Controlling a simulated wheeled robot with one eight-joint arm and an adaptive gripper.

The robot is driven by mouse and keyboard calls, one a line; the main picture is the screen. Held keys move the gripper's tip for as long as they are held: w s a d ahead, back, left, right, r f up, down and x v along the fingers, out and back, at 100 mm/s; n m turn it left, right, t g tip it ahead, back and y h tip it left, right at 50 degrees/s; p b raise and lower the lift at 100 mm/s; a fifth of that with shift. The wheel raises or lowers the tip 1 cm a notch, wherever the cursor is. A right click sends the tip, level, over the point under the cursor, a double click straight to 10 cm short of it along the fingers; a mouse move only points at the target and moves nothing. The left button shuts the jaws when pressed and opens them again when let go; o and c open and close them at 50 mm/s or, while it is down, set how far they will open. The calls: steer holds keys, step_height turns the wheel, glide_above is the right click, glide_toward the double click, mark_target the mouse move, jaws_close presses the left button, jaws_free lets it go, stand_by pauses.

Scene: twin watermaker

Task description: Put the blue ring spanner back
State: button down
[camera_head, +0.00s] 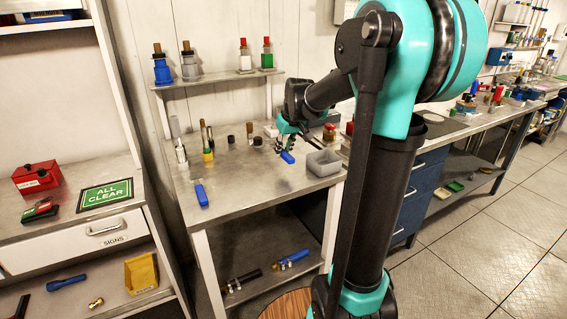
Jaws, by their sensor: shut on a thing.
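My gripper (284,146) is over the back right part of the steel bench (235,190), left of a grey open bin. It is shut on a small blue piece (287,157) at its fingertips, which looks like the blue ring spanner. Its ring end cannot be made out, and I cannot tell whether it touches the bench. A second blue piece (201,195) lies on the bench at the front left, apart from the gripper.
The grey bin (324,163) stands close to the right of the gripper. Several small bottles and tools (207,150) stand along the bench's back, below a raised shelf (220,80). The bench's front middle is clear. A lower shelf (262,283) holds blue and black fittings.

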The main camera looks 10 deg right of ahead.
mark_target(284, 170)
steer(key=shift+f, duration=2.65)
steer(key=shift+f, duration=0.15)
steer(key=c, duration=1.3)
jaws_free()
steer(key=shift+c, duration=0.2)
steer(key=v, duration=1.2)
